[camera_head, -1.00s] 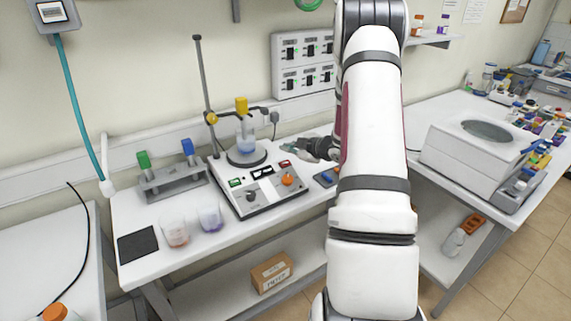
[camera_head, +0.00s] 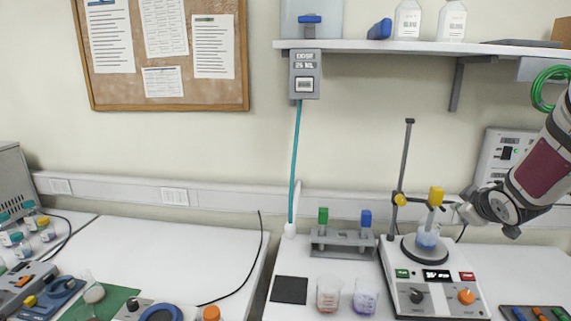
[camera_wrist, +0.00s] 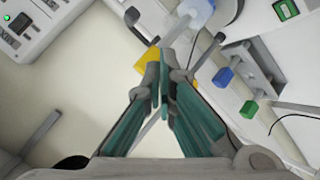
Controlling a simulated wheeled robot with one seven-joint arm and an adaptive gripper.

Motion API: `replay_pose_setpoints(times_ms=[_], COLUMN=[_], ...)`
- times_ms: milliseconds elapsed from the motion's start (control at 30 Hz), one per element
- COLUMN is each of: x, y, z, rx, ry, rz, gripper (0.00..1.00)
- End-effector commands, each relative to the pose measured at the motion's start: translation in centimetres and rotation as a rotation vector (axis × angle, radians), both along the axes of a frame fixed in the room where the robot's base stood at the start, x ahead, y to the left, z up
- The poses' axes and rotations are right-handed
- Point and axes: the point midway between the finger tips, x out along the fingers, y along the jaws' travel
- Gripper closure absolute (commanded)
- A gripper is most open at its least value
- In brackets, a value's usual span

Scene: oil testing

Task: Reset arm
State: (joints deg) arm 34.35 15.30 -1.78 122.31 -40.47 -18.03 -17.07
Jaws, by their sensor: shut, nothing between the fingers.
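My gripper (camera_head: 449,213) is at the right side of the head view, beside the yellow-topped flask (camera_head: 427,238) that stands on the stirrer (camera_head: 433,291). In that view its fingers overlap the area by the flask's neck, and I cannot tell whether they touch it. In the wrist view my gripper (camera_wrist: 164,78) has its green-padded fingers together with nothing held between them. A pale blue vessel (camera_wrist: 196,12) and a yellow part (camera_wrist: 148,66) show beyond the fingertips. My arm comes in from the right edge.
A stand rod (camera_head: 404,160) rises beside the flask. A rack (camera_head: 342,243) with green- and blue-capped tubes and two beakers (camera_head: 328,294) (camera_head: 366,297) stand left of the stirrer. A wall box (camera_head: 496,160) is behind my arm. The left table (camera_head: 170,255) has clear room.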

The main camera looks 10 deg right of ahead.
Motion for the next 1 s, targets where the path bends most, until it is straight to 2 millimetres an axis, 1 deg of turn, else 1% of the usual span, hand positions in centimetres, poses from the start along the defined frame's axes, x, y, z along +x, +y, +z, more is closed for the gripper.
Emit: replay_pose_setpoints(times_ms=[33,167,200,267,300,367,400,467,500,567,600,733,800,900,1000], x=[-0.5,-2.7,-3.7,-5.1,-6.2,-8.0,-9.2,-11.2,-12.7,-14.9,-16.4,-21.3,-23.6,-26.2,-27.6], y=[1.9,6.2,7.6,9.7,11.2,13.4,14.9,17.1,18.6,20.8,22.2,26.4,28.2,29.9,30.9], z=[1.9,4.8,5.6,6.5,7.1,7.7,8.0,8.4,8.5,8.6,8.5,8.0,7.6,7.1,6.8], rx=[0.014,0.082,0.107,0.146,0.174,0.221,0.252,0.301,0.335,0.387,0.421,0.527,0.572,0.62,0.647], ry=[0.001,0.021,0.029,0.041,0.049,0.064,0.076,0.095,0.11,0.135,0.153,0.222,0.259,0.304,0.331], rz=[-0.024,-0.103,-0.124,-0.154,-0.172,-0.198,-0.211,-0.23,-0.24,-0.253,-0.258,-0.268,-0.266,-0.265,-0.261], gripper=[1.0,1.0,1.0,1.0,1.0,1.0,1.0,1.0,1.0,1.0,1.0,1.0,1.0,1.0,1.0])
